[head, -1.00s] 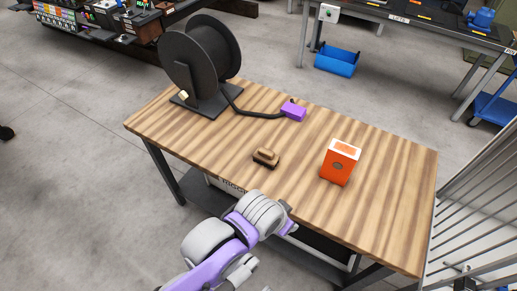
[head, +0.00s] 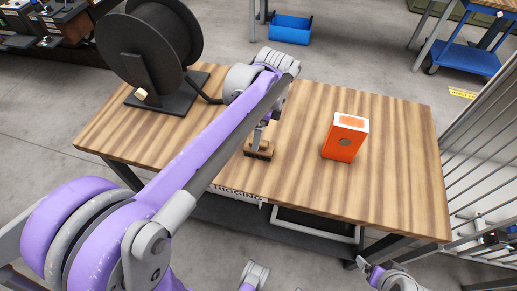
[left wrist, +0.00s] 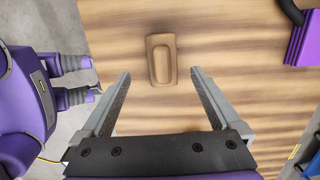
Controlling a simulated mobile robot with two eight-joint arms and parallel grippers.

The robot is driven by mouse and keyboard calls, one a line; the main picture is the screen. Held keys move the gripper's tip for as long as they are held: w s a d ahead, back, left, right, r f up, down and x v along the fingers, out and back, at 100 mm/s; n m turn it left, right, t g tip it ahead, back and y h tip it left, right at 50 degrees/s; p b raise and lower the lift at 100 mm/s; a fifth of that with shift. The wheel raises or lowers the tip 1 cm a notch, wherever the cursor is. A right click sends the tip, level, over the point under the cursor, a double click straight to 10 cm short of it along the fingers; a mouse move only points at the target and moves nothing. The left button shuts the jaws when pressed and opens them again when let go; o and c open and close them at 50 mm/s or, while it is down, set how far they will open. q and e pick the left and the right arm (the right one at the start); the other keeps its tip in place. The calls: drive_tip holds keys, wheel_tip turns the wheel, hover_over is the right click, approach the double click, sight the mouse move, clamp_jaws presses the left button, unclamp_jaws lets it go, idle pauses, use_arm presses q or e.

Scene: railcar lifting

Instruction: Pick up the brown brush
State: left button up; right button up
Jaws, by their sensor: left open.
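The brown brush (head: 259,150) lies on the wooden table, left of the orange box.
A metal railing (head: 480,165) stands at the right. The table's right part is clear.

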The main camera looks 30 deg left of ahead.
sight(266, 150)
use_arm(q)
wheel_tip(266, 150, down, 3)
drive_tip(key=shift+r, duration=0.1)
drive_tip(key=f, duration=0.3)
drive_tip(key=f+b, duration=0.1)
drive_tip(key=f, duration=0.1)
drive_tip(key=shift+w+a, duration=0.1)
drive_tip(key=shift+a, duration=0.2)
